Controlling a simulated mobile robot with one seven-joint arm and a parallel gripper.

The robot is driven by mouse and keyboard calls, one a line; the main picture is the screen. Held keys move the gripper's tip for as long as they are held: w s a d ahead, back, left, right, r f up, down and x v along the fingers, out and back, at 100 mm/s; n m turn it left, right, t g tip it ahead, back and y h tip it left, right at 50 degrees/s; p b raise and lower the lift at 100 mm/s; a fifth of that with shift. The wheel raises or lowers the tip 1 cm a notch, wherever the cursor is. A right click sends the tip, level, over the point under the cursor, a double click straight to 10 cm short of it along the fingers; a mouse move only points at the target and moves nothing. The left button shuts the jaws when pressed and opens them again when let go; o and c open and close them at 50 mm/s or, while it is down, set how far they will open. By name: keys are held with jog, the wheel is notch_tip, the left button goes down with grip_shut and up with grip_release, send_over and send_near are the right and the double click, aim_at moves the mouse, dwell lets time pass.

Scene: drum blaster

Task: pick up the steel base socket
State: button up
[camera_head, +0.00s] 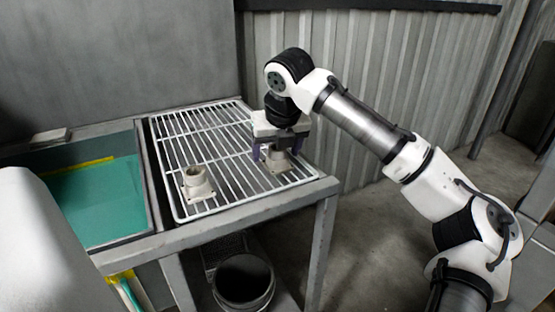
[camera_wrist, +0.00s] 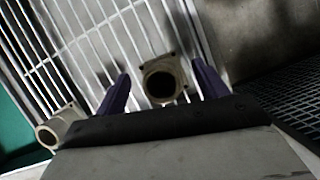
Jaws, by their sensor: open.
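Two similar pale, beige-grey sockets with square flanged bases and round openings stand on the white wire rack (camera_head: 230,185). One socket (camera_head: 276,160) is at the right of the rack, under my gripper (camera_head: 272,155). The other socket (camera_head: 197,182) is at the front left of the rack, clear of my gripper. In the wrist view the nearer socket (camera_wrist: 163,79) lies between my two purple fingers, with gaps on both sides. The other socket (camera_wrist: 60,127) is at the lower left there. My gripper is open. Its body partly hides the nearer socket in the head view.
A basin with teal liquid or lining (camera_head: 95,200) is left of the rack. A dark bucket (camera_head: 243,282) stands below the table (camera_head: 240,225). A corrugated wall (camera_head: 400,70) rises behind. The rack between the sockets is clear.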

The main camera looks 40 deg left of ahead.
jog(key=c, duration=1.6)
jog(key=shift+o, duration=0.2)
jog(key=shift+r, duration=0.1)
jog(key=shift+r, duration=0.15)
